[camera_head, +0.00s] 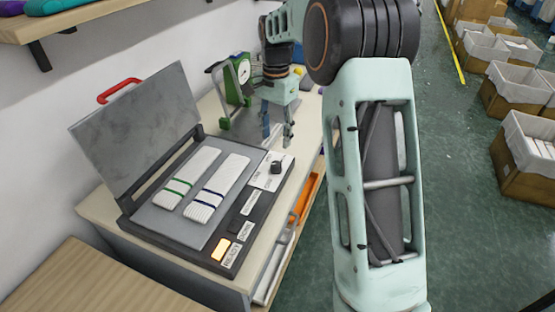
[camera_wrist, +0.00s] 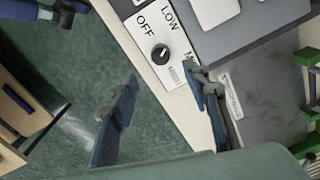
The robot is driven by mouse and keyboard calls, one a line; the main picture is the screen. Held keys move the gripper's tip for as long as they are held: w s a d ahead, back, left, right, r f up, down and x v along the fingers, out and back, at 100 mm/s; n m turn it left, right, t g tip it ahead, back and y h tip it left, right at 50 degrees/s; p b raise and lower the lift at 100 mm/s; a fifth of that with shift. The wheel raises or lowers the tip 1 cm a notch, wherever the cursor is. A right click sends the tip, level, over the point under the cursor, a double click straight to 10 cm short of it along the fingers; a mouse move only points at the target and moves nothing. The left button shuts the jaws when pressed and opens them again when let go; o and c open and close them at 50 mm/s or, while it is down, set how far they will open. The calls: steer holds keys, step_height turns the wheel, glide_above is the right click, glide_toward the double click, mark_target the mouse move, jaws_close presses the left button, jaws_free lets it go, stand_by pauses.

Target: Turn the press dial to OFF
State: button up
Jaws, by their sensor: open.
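The black round press dial (camera_head: 277,167) sits on a white plate at the far right corner of the press (camera_head: 150,229). In the wrist view the dial (camera_wrist: 160,53) has OFF and LOW labels near it, and a third label starting with M is partly hidden by a finger. A small pale mark shows on the dial, but I cannot tell which label it points to. My gripper (camera_head: 277,138) is open and empty, just beyond the dial. In the wrist view its fingers (camera_wrist: 161,73) are spread to either side of the dial, apart from it.
The press lid (camera_head: 135,125) with a red handle (camera_head: 118,90) stands open. Two banded white knitted pieces (camera_head: 192,176) lie on the press bed. An orange lamp (camera_head: 221,249) glows on the front panel. A green device (camera_head: 238,78) stands behind my gripper. Crates (camera_head: 525,150) stand on the floor at right.

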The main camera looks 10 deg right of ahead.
mark_target(276, 164)
step_height(276, 164, down, 10)
steer(key=shift+f, duration=0.2)
stand_by(0.3)
steer(key=c, duration=1.2)
steer(key=shift+o, duration=0.2)
steer(key=shift+n, duration=0.4)
steer(key=n, duration=0.5)
steer(key=n+p, duration=0.1)
steer(key=n, duration=0.5)
steer(key=shift+w, duration=0.1)
